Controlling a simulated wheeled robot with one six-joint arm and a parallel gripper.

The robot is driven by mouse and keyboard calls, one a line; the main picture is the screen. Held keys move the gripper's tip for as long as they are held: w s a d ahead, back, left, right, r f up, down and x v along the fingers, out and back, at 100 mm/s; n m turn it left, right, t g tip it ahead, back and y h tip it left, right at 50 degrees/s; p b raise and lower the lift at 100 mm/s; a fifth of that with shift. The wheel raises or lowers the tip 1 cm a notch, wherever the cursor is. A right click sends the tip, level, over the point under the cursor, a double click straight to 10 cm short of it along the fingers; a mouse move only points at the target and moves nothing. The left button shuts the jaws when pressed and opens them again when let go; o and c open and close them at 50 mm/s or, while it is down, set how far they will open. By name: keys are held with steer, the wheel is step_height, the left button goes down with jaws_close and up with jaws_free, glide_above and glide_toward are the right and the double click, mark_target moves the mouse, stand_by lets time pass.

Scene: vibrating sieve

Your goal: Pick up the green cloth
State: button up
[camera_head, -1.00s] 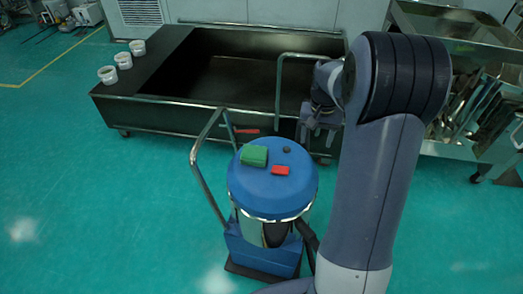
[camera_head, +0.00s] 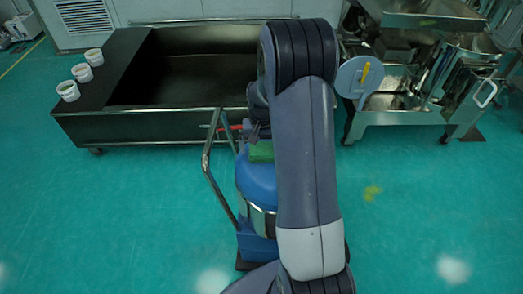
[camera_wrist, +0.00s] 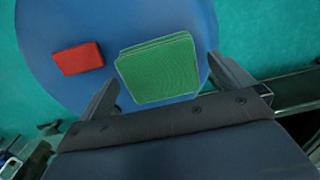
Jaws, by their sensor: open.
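The green cloth (camera_wrist: 160,70) is a folded pad lying flat on the round blue top (camera_wrist: 45,25) of the wheeled drum-shaped machine. In the head view the green cloth (camera_head: 261,152) shows only partly, beside my arm. My gripper (camera_wrist: 165,80) is open, with one finger at each side of the cloth's near part in the wrist view. Nothing is held. I cannot tell how high the fingertips are above the blue top. In the head view my gripper is mostly hidden by my arm.
A red block (camera_wrist: 78,58) lies on the blue top, left of the cloth. A bent metal handle (camera_head: 208,165) rises at the machine's left. A large dark trough (camera_head: 150,127) with several white cups (camera_head: 68,90) stands behind. Steel equipment (camera_head: 430,112) stands at right. The green floor in front is open.

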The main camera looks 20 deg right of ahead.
mark_target(262, 148)
steer(key=shift+f, duration=0.75)
steer(key=shift+c, duration=0.3)
steer(key=c, duration=1)
step_height(262, 148, up, 10)
steer(key=shift+r+b, duration=0.1)
steer(key=shift+b, duration=0.2)
steer(key=o, duration=0.5)
steer(key=shift+c, duration=0.2)
steer(key=c, duration=0.3)
